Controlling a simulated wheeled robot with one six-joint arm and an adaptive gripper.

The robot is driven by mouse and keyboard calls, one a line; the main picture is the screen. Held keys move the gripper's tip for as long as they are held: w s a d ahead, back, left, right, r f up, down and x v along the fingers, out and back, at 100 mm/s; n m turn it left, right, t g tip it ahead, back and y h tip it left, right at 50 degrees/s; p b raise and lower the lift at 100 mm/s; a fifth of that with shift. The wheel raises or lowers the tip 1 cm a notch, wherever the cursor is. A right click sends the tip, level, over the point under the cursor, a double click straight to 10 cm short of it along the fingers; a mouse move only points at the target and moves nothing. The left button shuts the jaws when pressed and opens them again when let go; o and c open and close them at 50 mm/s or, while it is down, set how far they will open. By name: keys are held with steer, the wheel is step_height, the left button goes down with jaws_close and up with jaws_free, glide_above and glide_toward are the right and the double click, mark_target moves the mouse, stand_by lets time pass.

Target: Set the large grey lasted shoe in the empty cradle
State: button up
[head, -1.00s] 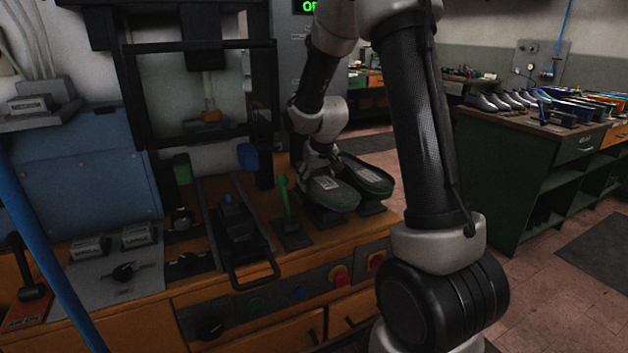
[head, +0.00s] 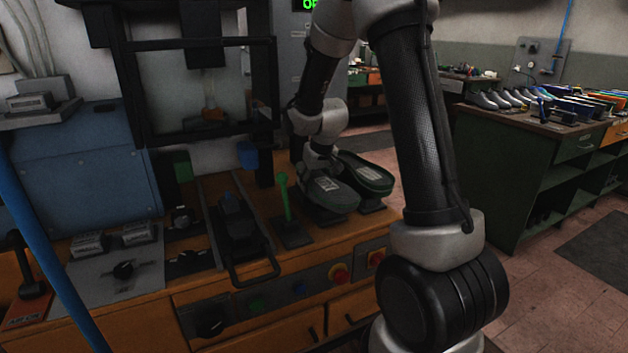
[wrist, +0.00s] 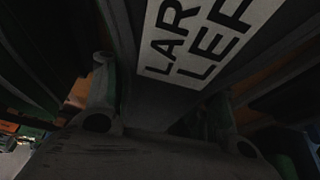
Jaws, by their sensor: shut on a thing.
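A large grey shoe (head: 333,197) with a white label is in the head view, near the bench's right end. In the wrist view, the label (wrist: 205,35) reads partly "LAR" and "LEF", above and between my gripper's fingers (wrist: 160,110). The shoe is over a dark support (head: 327,218); I cannot tell whether it touches it.
A green lever (head: 285,198) stands just left of the shoe. Left of it is a black carriage (head: 238,235) with a loop handle, below the press frame (head: 200,138). Buttons line the bench front (head: 300,291). A green bench (head: 530,175) with shoes is at right.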

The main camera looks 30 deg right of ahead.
steer(key=o, duration=1.3)
steer(key=v, duration=1.2)
steer(key=shift+r, duration=0.1)
